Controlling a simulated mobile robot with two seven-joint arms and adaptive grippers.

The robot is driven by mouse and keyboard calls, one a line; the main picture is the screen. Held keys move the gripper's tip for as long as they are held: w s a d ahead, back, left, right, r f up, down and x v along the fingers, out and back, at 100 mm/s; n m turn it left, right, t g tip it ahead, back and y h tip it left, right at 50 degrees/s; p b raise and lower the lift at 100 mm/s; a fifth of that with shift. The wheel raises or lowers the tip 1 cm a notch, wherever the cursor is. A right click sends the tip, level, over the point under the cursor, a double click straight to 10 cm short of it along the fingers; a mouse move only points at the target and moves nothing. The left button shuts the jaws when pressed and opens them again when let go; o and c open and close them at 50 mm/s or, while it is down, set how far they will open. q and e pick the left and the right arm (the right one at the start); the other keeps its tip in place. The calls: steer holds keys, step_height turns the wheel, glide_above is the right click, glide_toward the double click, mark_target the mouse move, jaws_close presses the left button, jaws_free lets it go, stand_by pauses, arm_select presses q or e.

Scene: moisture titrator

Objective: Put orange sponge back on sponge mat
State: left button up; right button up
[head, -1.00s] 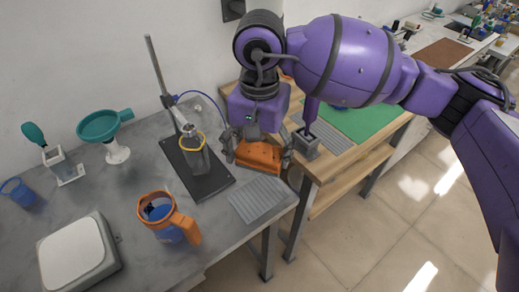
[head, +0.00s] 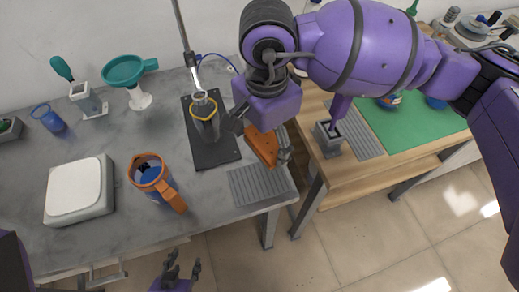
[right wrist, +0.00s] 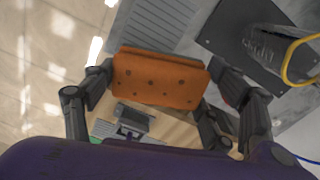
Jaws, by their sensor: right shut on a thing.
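The orange sponge (head: 262,146) is held between the fingers of my right gripper (head: 264,139), above the right part of the grey table. It is tilted in the head view. In the right wrist view the sponge (right wrist: 160,80), with dark holes in its face, sits between the two fingers. A grey ribbed mat (head: 258,187) lies bare near the table's front right corner, just below and in front of the sponge in the head view. The mat also shows behind the sponge in the right wrist view (right wrist: 160,20). My left gripper (head: 182,270) is open and empty at the bottom of the head view.
A stand with a dark base (head: 215,153) and a clear vessel (head: 205,120) is left of the sponge. An orange-rimmed blue jug (head: 150,172) stands left of the mat. A wooden table (head: 345,168) at right holds a grey block (head: 327,140) and another ribbed mat (head: 357,128).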

arm_select(q)
steer(key=shift+a+r, duration=0.1)
steer(key=shift+r, duration=0.1)
arm_select(e)
steer(key=s, duration=0.1)
steer(key=s+a+m, duration=0.1)
steer(key=s+m, duration=0.1)
steer(key=shift+s+a+f, duration=0.15)
steer(key=shift+a+f, duration=0.2)
steer(key=shift+f, duration=0.05)
arm_select(q)
steer(key=shift+f, duration=0.1)
arm_select(e)
steer(key=shift+f+b, duration=0.75)
steer(key=shift+f, duration=0.7)
arm_select(q)
steer(key=shift+g, duration=0.3)
steer(key=shift+s+f+b, duration=0.25)
steer(key=shift+f+b, duration=0.15)
steer(key=shift+f, duration=0.35)
steer(key=shift+s+f+b, duration=0.2)
steer(key=shift+f+b, duration=0.2)
steer(key=shift+f, duration=0.3)
steer(key=shift+s+f+b, duration=0.25)
steer(key=shift+f+b, duration=0.15)
steer(key=shift+f, duration=0.35)
arm_select(e)
steer(key=shift+f, duration=1.95)
